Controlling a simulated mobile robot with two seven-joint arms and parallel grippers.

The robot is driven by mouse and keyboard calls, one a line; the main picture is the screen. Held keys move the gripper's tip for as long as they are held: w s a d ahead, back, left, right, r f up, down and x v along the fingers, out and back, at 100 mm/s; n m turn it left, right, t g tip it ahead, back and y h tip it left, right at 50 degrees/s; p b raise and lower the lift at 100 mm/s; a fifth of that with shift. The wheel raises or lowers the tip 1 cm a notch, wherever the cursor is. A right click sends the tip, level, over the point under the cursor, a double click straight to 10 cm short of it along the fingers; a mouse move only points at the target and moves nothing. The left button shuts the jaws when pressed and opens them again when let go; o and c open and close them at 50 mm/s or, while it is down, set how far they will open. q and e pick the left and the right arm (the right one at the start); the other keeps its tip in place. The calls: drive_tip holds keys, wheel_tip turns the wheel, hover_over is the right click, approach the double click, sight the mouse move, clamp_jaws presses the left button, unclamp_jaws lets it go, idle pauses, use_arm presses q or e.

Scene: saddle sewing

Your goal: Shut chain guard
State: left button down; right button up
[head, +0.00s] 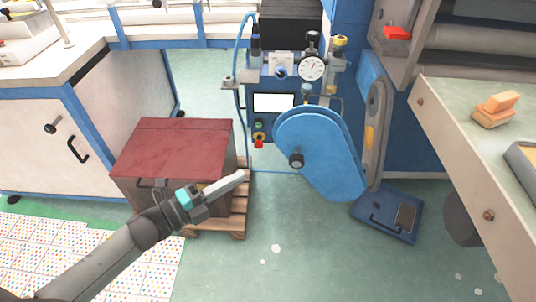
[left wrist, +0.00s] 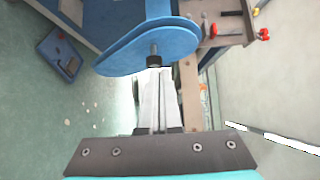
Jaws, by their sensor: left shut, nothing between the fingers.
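The chain guard (head: 325,160) is a blue, teardrop-shaped cover with a black knob (head: 296,160), on the front of the machine in the head view. Its face stands out from the grey upright plate (head: 376,130) behind its right side; whether it is latched I cannot tell. In the left wrist view the guard (left wrist: 140,48) fills the upper middle, with the knob (left wrist: 153,61) at its lower edge. My left gripper (head: 240,177) is shut and empty, left of and a little below the knob. Its fingertips (left wrist: 155,74) point toward the knob. My right gripper is not in view.
A dark red box (head: 175,150) on a wooden pallet (head: 238,215) stands left, beneath my left forearm. A blue floor pedal (head: 388,212) lies below the guard. A green-topped bench (head: 465,125) fills the right side. The floor between is clear.

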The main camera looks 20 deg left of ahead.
use_arm(q)
drive_tip(key=b, duration=0.2)
approach(281, 142)
drive_tip(key=d, duration=0.4)
drive_tip(key=shift+w+a+b, duration=0.1)
drive_tip(key=shift+w+b, duration=0.1)
drive_tip(key=shift+w, duration=1)
drive_tip(key=shift+w+a+b, duration=0.15)
drive_tip(key=shift+w+b, duration=0.05)
drive_tip(key=shift+w, duration=1)
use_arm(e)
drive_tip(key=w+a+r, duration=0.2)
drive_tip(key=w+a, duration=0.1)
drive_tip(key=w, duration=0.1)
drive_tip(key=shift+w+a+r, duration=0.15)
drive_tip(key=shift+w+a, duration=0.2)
